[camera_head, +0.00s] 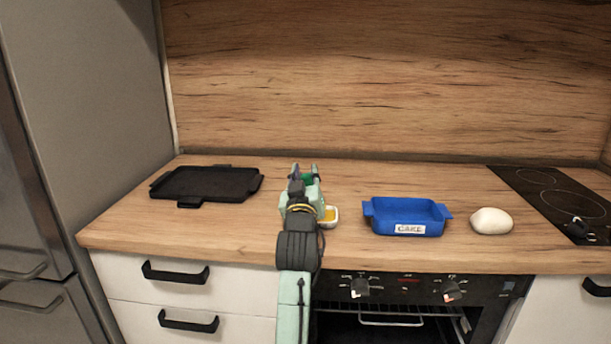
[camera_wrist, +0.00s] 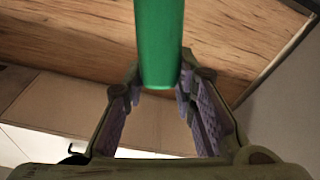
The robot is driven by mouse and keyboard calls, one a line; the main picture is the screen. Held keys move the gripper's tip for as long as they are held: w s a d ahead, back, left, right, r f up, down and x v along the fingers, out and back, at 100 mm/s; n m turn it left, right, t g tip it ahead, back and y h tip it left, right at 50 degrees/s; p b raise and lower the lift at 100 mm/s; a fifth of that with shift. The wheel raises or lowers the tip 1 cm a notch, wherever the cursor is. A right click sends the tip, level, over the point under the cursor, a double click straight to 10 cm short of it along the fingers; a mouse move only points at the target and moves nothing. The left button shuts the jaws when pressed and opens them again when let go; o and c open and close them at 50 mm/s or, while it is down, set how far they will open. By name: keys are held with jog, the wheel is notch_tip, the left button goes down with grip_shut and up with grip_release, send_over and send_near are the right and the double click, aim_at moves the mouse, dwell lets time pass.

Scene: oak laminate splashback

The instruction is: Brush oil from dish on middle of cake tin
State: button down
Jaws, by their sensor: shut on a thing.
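My gripper (camera_head: 305,173) is over the counter, left of the blue tin. It is shut on a green cylindrical handle, which shows in the wrist view (camera_wrist: 158,45) rising from between the fingers. The brush head is not visible. A small white dish (camera_head: 333,222) with yellow oil (camera_head: 329,213) stands just right of my arm, partly hidden by it. The blue cake tin (camera_head: 385,226), labelled "CAKE", sits on the counter right of the dish, and it looks empty.
A black tray (camera_head: 206,184) lies at the left of the counter. A white dough-like lump (camera_head: 491,221) is right of the tin, near a black hob (camera_head: 553,196). The wooden splashback (camera_head: 390,80) stands behind. Counter between tray and tin is otherwise clear.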

jog(key=shift+f+b, duration=0.35)
jog(key=shift+f, duration=0.25)
dwell(1.1)
jog(key=shift+r, duration=0.1)
notch_tip(320, 180, up, 7)
jog(key=p, duration=0.5)
jog(key=shift+p, duration=0.3)
dwell(0.4)
